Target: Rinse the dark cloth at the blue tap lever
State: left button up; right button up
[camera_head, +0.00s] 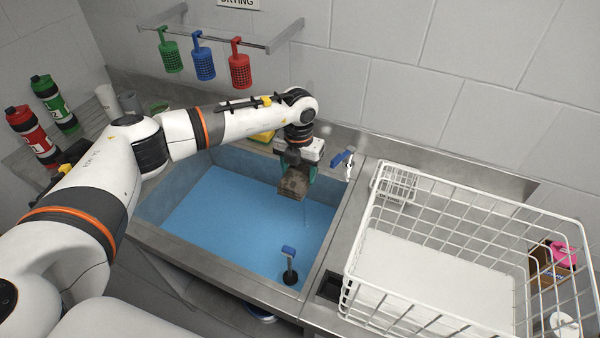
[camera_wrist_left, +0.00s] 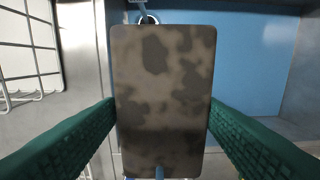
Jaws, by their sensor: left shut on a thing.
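My left gripper (camera_head: 297,165) is over the right part of the sink and is shut on the dark cloth (camera_head: 292,183). In the left wrist view the cloth (camera_wrist_left: 162,95) is a flat grey-brown rectangle with dark blotches, between the two green fingers. The blue tap lever (camera_head: 342,158) is on the sink's back right rim, just right of the cloth and apart from it. A thin pale line below the cloth may be running water; I cannot tell. My right gripper is out of view.
The sink (camera_head: 137,238) has a blue floor. A blue-topped black upright piece (camera_head: 289,262) stands at its front right. A white wire basket (camera_head: 352,290) stands right of it. Green, blue and red holders (camera_head: 204,64) hang behind. Red and green bottles (camera_head: 32,135) stand at left.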

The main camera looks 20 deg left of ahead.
pick_arm(q)
jog(key=shift+w+d, duration=0.1)
dwell(0.4)
jog(key=shift+w+d+b, duration=0.3)
jog(key=shift+b, duration=0.25)
jog(key=shift+s+a, duration=0.4)
jog(key=shift+s, duration=0.05)
jog(key=shift+w+d, duration=0.1)
jog(key=shift+w, duration=0.05)
jog(key=shift+w+d, duration=0.3)
